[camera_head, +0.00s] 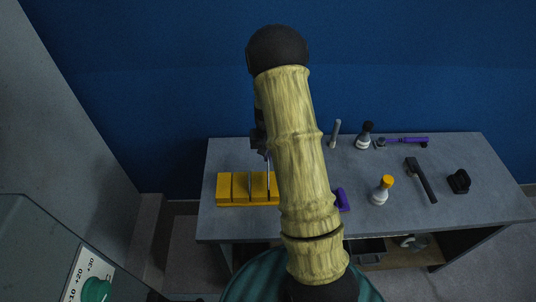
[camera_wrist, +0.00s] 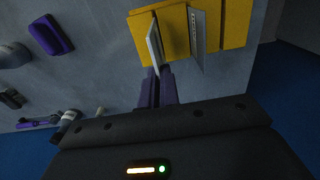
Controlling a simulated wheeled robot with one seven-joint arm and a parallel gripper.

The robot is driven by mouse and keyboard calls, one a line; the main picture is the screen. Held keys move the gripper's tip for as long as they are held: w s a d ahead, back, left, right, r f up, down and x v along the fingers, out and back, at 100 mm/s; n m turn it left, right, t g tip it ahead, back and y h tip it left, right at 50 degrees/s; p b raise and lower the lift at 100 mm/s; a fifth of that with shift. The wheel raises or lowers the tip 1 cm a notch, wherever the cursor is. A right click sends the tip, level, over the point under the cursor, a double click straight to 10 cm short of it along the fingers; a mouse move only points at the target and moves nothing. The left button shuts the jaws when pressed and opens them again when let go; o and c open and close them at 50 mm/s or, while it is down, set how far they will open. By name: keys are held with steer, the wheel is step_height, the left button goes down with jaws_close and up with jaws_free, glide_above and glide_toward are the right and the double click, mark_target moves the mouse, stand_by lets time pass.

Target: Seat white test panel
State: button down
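A yellow slotted rack (camera_head: 233,189) stands on the left part of the grey table; it also shows at the top of the wrist view (camera_wrist: 235,22). The white test panel (camera_wrist: 154,46) stands on edge at the rack, with its near end between the dark purple fingers of my gripper (camera_wrist: 158,86). My gripper appears shut on it. I cannot tell how deep the panel sits in a slot. A second, grey-white panel (camera_wrist: 197,32) with small markings stands in the rack beside it. In the head view my arm hides the rack's right end and most of my gripper (camera_head: 265,154).
Right of the rack lie a purple block (camera_head: 342,199), a yellow-capped bottle (camera_head: 382,190), a black-handled tool (camera_head: 421,180) and a black object (camera_head: 459,181). At the back are a dark-capped bottle (camera_head: 364,136), a grey cylinder (camera_head: 335,133) and a purple tool (camera_head: 407,140). The table's front left is clear.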

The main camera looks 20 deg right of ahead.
steer(key=shift+f+b, duration=0.9)
steer(key=shift+f, duration=0.35)
steer(key=shift+f+b, duration=1.7)
steer(key=shift+f, duration=0.6)
stand_by(0.5)
steer(key=c, duration=1.6)
jaws_free()
steer(key=shift+o, duration=0.2)
steer(key=shift+r, duration=0.15)
step_height(320, 180, up, 17)
steer(key=b, duration=0.3)
steer(key=shift+b, duration=0.35)
